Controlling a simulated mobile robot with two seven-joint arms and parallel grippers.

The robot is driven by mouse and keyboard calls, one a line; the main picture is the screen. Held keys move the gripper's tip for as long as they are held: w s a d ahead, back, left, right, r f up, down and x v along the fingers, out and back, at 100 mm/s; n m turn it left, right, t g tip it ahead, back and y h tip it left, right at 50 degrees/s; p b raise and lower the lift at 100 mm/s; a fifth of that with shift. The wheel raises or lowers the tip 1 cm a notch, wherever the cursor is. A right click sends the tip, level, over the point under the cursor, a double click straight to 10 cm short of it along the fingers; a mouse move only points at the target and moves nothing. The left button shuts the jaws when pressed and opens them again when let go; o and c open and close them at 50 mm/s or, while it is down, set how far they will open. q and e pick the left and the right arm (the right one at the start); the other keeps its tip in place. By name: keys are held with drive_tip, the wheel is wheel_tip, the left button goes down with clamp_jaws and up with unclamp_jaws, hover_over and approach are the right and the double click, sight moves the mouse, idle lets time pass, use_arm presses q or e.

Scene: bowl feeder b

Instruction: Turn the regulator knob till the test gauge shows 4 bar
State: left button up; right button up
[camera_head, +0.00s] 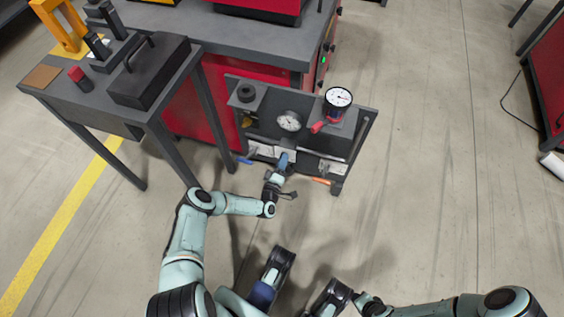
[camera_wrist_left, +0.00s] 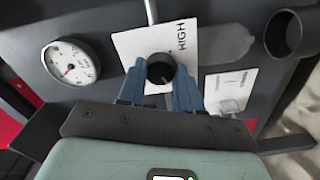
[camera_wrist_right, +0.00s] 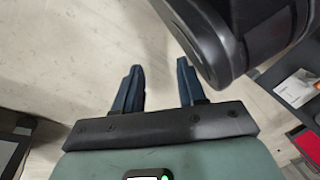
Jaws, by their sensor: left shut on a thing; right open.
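The black regulator knob (camera_wrist_left: 160,68) sits on the upright grey panel (camera_head: 262,126), over a white card marked HIGH. My left gripper (camera_head: 283,159) reaches the panel's lower middle, its blue fingers shut on the knob from both sides. A white-faced gauge (camera_head: 289,121) is set in the panel; it also shows in the left wrist view (camera_wrist_left: 70,62). A black-rimmed gauge (camera_head: 338,97) stands at the panel's top right. Both readings are too small to tell. My right gripper (camera_wrist_right: 159,78) is open and empty above the floor.
A dark cup-like fitting (camera_wrist_left: 283,34) projects right of the knob. Blue (camera_head: 244,160) and orange (camera_head: 321,181) handles flank the panel's lower edge, and a red part (camera_head: 318,127) is below the black-rimmed gauge. A grey table (camera_head: 100,85) stands left.

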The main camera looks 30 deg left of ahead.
use_arm(q)
drive_tip(key=shift+m+p, duration=0.35)
drive_tip(key=shift+m, duration=2.95)
use_arm(e)
drive_tip(key=shift+w+a+r+t, duration=0.1)
drive_tip(key=shift+w+r+t, duration=0.2)
drive_tip(key=shift+w+r, duration=0.4)
drive_tip(key=shift+w, duration=0.1)
use_arm(q)
drive_tip(key=o, duration=1)
drive_tip(key=shift+o, duration=0.2)
drive_tip(key=p+v, duration=0.4)
drive_tip(key=v, duration=0.9)
drive_tip(key=shift+s, duration=0.25)
use_arm(e)
drive_tip(key=shift+n+y, duration=0.3)
drive_tip(key=r, duration=0.1)
drive_tip(key=a+r, duration=0.1)
drive_tip(key=r, duration=0.1)
drive_tip(key=s+a+r, duration=0.1)
drive_tip(key=r, duration=0.1)
drive_tip(key=shift+s+a, duration=0.1)
drive_tip(key=shift+a, duration=0.1)
